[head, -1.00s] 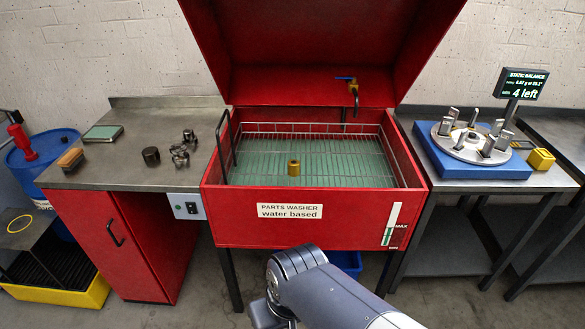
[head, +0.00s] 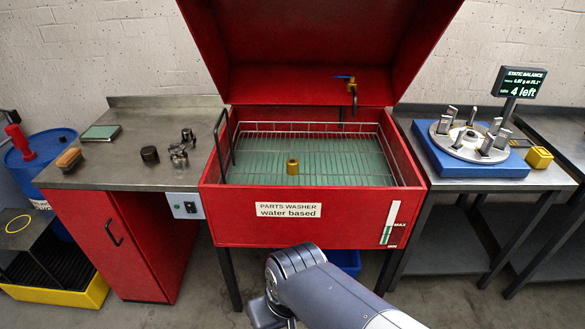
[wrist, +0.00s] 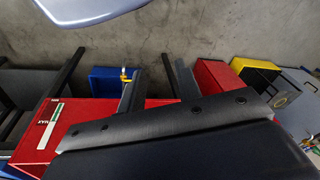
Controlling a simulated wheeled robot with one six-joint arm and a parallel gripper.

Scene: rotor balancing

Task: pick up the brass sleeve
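The brass sleeve (head: 292,167) is a short gold ring with a dark bore. In the head view it stands upright on the wire basket (head: 345,172) inside the red parts washer (head: 300,233). My gripper is mostly below the head view; my grey arm shows low in front of the washer. In the wrist view my gripper (wrist: 157,78) shows two dark fingers set apart with nothing between them. The sleeve does not show in the wrist view, so the gripper is not on it.
The washer's lid (head: 320,50) stands raised, and a tap (head: 351,86) hangs at the back. The front wall and a rail (head: 222,145) border the basket. A steel bench (head: 125,175) with small parts is left; a balance stand (head: 470,145) is right.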

